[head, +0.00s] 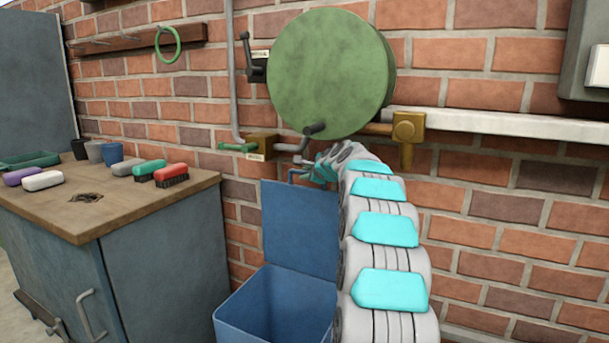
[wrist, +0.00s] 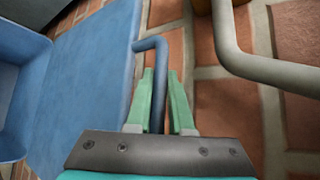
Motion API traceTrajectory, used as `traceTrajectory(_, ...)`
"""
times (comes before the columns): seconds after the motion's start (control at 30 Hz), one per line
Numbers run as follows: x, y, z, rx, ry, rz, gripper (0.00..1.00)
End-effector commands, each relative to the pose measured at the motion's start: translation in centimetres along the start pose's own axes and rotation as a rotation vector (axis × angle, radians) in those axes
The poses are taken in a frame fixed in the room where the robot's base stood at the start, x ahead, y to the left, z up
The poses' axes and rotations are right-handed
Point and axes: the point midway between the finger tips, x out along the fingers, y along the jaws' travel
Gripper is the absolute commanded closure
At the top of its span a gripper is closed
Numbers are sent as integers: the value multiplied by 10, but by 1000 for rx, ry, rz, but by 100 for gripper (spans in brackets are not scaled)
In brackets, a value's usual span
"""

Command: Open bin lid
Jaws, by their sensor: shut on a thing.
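The blue bin (head: 278,308) stands on the floor against the brick wall, and its inside is visible from above. Its blue lid (head: 300,228) is raised upright at the back of the bin, near the wall. In the wrist view the flat lid (wrist: 92,80) fills the left side, with the bin (wrist: 12,95) at the far left edge. A bent blue handle (wrist: 158,60) sticks out from the lid's edge. My gripper (wrist: 161,75) has its green fingers shut on this handle. In the head view my gripper (head: 310,174) is small and partly hidden by my arm.
A green hose reel (head: 330,75) and a brass tap (head: 262,147) are on the wall just above the lid. A grey pipe (wrist: 265,68) runs close to my gripper. A wooden-topped cabinet (head: 130,208) with brushes and cups stands left of the bin.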

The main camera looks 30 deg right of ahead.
Motion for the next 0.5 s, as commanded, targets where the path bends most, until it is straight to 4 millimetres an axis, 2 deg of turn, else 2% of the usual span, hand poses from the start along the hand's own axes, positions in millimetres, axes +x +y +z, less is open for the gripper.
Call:
traceTrajectory(0.27, 0, 0, 0, 0, 1, 0, 100)
traceTrajectory(0.3, 0, 0, 0, -1, 1, 0, 79)
traceTrajectory(0.5, 0, 0, 0, -1, 0, 0, 57)
